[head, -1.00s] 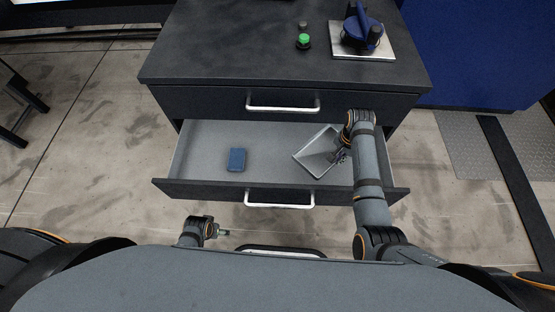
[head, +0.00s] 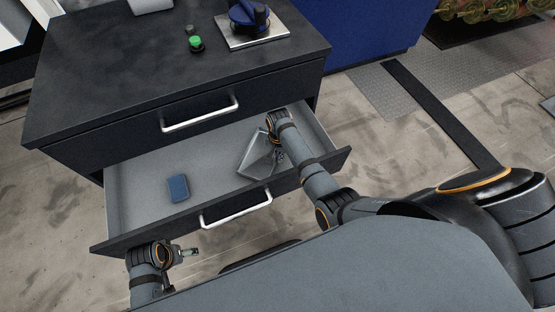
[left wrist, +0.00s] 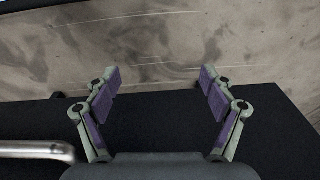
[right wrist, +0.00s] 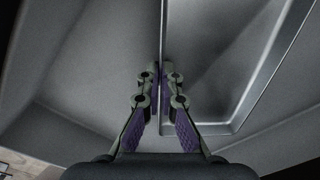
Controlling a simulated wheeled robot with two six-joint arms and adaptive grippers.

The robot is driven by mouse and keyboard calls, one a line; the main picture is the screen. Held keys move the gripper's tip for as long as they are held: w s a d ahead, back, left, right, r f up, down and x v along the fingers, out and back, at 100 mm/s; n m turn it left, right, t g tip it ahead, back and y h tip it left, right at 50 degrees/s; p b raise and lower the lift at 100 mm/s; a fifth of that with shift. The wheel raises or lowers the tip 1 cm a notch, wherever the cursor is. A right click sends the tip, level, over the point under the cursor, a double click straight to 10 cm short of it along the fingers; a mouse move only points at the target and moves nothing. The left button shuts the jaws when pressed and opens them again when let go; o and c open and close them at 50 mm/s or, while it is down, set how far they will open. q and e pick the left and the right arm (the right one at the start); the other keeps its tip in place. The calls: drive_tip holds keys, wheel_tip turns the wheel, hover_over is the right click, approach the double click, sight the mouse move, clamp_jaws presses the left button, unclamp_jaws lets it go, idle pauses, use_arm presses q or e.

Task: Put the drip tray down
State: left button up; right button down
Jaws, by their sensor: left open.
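The drip tray (head: 254,160) is a shallow grey metal tray at the right side of the open drawer (head: 135,168). My right gripper (head: 279,154) reaches down into the drawer beside it. In the right wrist view my right gripper (right wrist: 160,76) is shut on one wall of the tray (right wrist: 225,50). The tray looks tilted in the head view; I cannot tell whether it touches the drawer floor. My left gripper (head: 190,252) is in front of the drawer's left end, open and empty in the left wrist view (left wrist: 160,88).
A blue block (head: 178,188) lies on the drawer floor, left of the tray, with bare floor between them. The drawer's front handle (head: 237,209) faces me. On the cabinet top are a green button (head: 196,44) and a blue device on a metal plate (head: 258,38).

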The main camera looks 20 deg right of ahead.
drive_tip(key=shift+f, duration=0.6)
use_arm(q)
drive_tip(key=shift+s+d+r, duration=0.1)
drive_tip(key=shift+d+r, duration=0.1)
drive_tip(key=shift+r, duration=0.8)
use_arm(e)
drive_tip(key=shift+f, duration=0.2)
use_arm(q)
drive_tip(key=shift+r, duration=0.1)
use_arm(e)
drive_tip(key=c, duration=1.5)
unclamp_jaws()
drive_tip(key=shift+r, duration=0.15)
